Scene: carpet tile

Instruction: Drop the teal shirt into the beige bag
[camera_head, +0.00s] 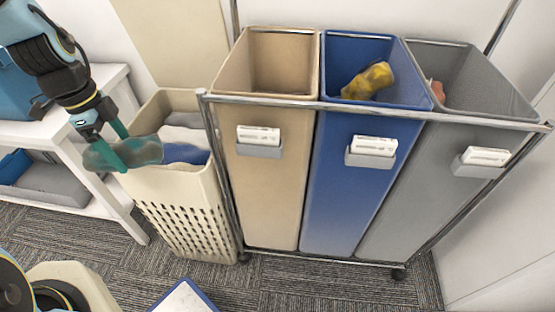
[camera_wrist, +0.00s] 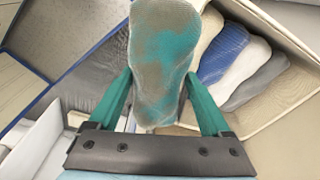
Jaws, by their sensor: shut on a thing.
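My gripper (camera_head: 121,153) is shut on the teal shirt (camera_head: 141,151), a rolled teal and grey bundle. It holds the shirt above the left edge of the cream laundry basket. In the wrist view, the teal fingers of my gripper (camera_wrist: 155,95) clasp the shirt (camera_wrist: 163,60) from both sides. The beige bag (camera_head: 268,170) is the left one of three bags in a metal-framed sorter, to the right of the basket. Its top is open, and no clothes show in the part of its inside that I see.
The cream basket (camera_head: 190,221) holds white, grey and blue clothes. The blue bag (camera_head: 338,190) holds a yellow garment (camera_head: 368,81); the grey bag (camera_head: 410,165) has a reddish item. The metal rail (camera_head: 375,107) crosses the bags' front. A white shelf (camera_head: 50,135) stands left.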

